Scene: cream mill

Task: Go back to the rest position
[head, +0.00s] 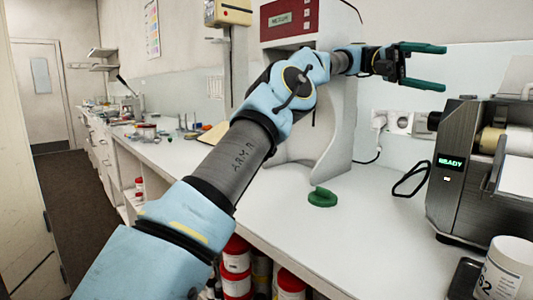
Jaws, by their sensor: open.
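My gripper (424,66) is at the upper right, raised well above the white counter (345,245). Its two green fingers point to the right and are apart, with nothing between them. My blue and grey arm reaches from the bottom left up to it. The arm hides part of a white machine (325,140) with a dark red panel, which stands at the back of the counter. A green object (322,197) lies on the counter, below and to the left of my gripper.
A black loop (411,178) lies near the wall sockets (398,122). Red-lidded tubs (236,265) stand below the counter. A dark aisle floor (75,190) runs along the left.

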